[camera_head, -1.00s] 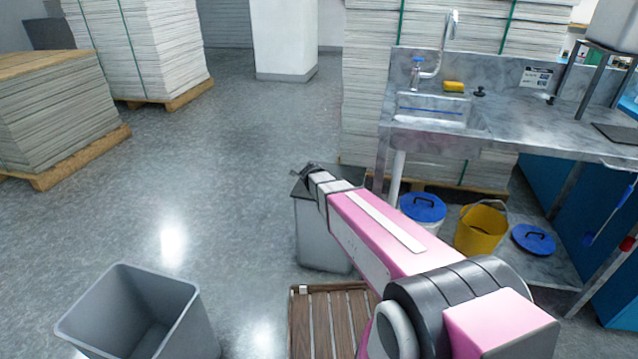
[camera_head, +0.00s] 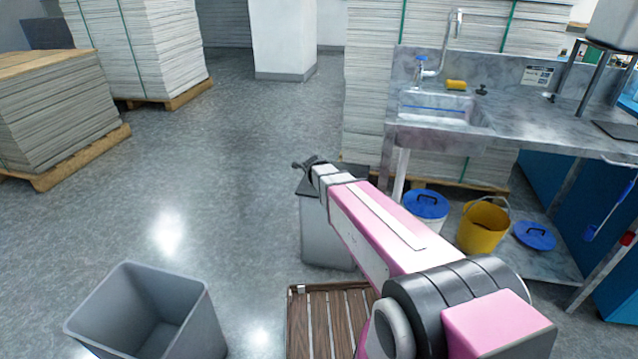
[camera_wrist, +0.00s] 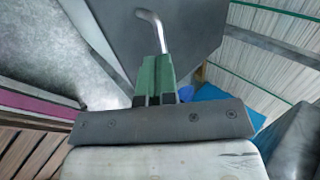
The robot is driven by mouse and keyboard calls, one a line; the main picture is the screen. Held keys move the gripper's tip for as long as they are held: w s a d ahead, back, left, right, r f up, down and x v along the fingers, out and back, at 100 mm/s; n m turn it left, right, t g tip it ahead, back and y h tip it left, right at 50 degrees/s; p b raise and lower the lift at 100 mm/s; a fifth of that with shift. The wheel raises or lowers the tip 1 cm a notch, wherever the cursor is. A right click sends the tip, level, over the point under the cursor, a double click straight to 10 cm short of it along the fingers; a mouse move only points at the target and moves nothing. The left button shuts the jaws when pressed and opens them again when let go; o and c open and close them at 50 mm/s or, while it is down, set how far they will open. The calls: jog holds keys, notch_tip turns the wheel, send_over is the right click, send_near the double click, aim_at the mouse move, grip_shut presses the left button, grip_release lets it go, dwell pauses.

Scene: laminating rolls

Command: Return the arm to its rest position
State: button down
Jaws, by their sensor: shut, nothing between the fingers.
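My arm reaches forward from the bottom right of the head view, pink and white, and is raised above the floor. My gripper (camera_head: 305,164) is at its far end, small and dark, in front of a grey bin with a dark lid (camera_head: 328,238). In the wrist view the green fingers of my gripper (camera_wrist: 154,62) are together, with nothing between them. A bent silver rod (camera_wrist: 152,28) shows just past the fingertips, against a dark flat surface; I cannot tell what it belongs to.
An open grey bin (camera_head: 190,310) stands at the lower left. A slatted wooden piece (camera_head: 318,322) lies below my arm. A sink counter (camera_head: 540,125), a yellow bucket (camera_head: 482,230) and a blue-lidded bucket (camera_head: 426,206) are at right. Open floor (camera_head: 235,150) extends left of my arm.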

jog(key=s+a+r, duration=0.2)
jog(key=s, duration=0.5)
jog(key=s+d+f+n+g+y, duration=0.1)
jog(key=s+d+n+g, duration=0.3)
jog(key=s+n, duration=0.5)
jog(key=s+d+f+n+g+y, duration=0.1)
jog(key=s+d+n+g, duration=0.2)
jog(key=s+d+n, duration=0.5)
jog(key=shift+s+d+f+n+g+y, duration=0.35)
jog(key=shift+s+n, duration=0.3)
jog(key=shift+n, duration=1.65)
